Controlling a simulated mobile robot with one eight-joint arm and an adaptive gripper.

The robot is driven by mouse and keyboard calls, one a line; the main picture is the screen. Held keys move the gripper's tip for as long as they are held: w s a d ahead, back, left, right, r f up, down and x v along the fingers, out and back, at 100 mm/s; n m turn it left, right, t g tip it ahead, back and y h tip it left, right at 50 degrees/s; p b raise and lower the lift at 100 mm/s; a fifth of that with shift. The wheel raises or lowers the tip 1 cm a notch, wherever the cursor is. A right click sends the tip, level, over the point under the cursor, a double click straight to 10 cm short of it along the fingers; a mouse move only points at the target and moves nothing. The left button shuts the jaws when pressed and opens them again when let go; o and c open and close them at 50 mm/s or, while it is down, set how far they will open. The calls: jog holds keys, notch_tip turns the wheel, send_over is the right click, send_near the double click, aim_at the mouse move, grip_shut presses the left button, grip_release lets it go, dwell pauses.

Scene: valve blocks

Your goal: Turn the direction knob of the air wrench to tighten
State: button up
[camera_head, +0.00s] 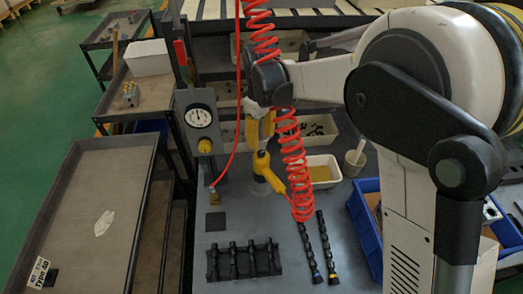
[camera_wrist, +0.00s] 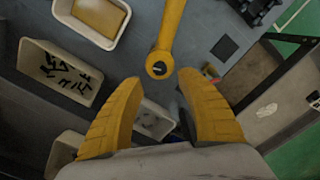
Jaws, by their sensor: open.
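The air wrench (camera_head: 262,169) is a yellow tool below my gripper in the head view, near the red coiled hose. In the wrist view the yellow wrench (camera_wrist: 170,27) comes down from the top edge and ends in a round head with a dark centre (camera_wrist: 160,67). I cannot tell from these frames which way the direction knob is set. My gripper (camera_wrist: 159,78) has two yellow ribbed fingers spread apart, with the round end just ahead between their tips, apparently untouched.
The red coiled hose (camera_head: 292,165) hangs close to my gripper's right. A pressure gauge (camera_head: 200,118) stands at left. A dark rack (camera_head: 243,262) and black rods (camera_head: 309,253) lie in front. A bin with yellow contents (camera_head: 320,173) and a blue crate (camera_head: 366,214) are at right.

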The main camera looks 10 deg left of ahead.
aim_at(261, 152)
notch_tip(261, 152, down, 6)
jog(key=shift+f+b, duration=0.1)
jog(key=shift+b, duration=0.45)
grip_shut()
